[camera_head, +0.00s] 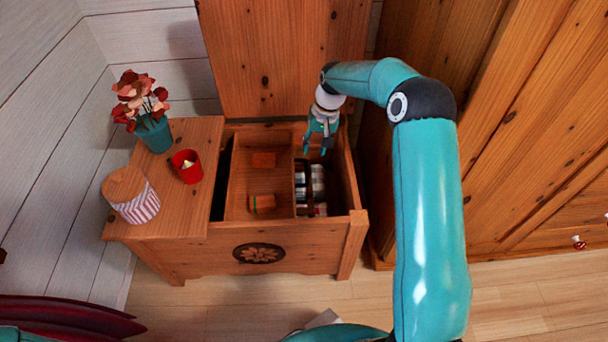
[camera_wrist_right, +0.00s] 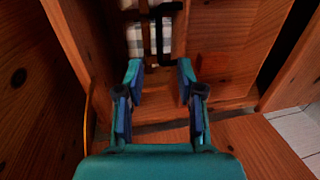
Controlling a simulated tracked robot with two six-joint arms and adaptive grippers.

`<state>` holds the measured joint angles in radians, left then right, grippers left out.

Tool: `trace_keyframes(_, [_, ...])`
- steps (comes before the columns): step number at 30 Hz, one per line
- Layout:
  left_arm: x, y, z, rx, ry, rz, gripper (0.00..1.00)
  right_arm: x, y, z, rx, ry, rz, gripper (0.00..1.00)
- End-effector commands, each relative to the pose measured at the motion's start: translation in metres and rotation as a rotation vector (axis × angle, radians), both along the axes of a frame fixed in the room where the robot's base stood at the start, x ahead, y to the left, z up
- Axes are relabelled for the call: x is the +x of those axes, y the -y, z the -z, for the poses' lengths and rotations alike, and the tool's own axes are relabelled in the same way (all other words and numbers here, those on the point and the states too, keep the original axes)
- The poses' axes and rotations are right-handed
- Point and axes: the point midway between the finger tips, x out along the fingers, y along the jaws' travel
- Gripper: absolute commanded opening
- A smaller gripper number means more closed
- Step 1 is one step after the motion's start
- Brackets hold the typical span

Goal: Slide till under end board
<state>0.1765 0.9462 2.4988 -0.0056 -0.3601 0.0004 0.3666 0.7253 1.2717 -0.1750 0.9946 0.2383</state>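The till (camera_head: 262,183) is a shallow wooden tray inside the open chest (camera_head: 300,256), near its middle. Its left edge stands a little clear of the end board (camera_head: 205,140), the flat plank covering the chest's left end. My right gripper (camera_head: 318,146) is open at the till's right, rear side; its fingers point down. In the right wrist view my gripper (camera_wrist_right: 162,90) has its fingers spread, with one close to the till's side wall (camera_wrist_right: 187,40). I cannot tell whether they touch. My left gripper is out of view.
Folded plaid cloth (camera_head: 318,185) lies right of the till. The raised lid (camera_head: 280,60) stands behind.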

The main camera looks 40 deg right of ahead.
Motion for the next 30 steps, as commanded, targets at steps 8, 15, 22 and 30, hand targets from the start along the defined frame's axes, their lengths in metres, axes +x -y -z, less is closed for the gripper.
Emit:
trace_keyframes(8, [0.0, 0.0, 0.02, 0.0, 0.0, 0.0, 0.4, 0.005, -0.01, 0.064, 0.001, -0.003, -0.001, 0.37])
trace_keyframes(15, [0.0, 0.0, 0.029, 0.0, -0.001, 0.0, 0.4, 0.009, -0.015, 0.097, 0.0, -0.002, 0.0, 0.37])
trace_keyframes(22, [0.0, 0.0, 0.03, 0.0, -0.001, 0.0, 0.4, 0.01, -0.017, 0.105, -0.001, 0.001, 0.0, 0.37])
trace_keyframes(30, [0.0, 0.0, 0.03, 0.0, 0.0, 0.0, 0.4, 0.01, -0.017, 0.104, 0.0, 0.0, -0.001, 0.29])
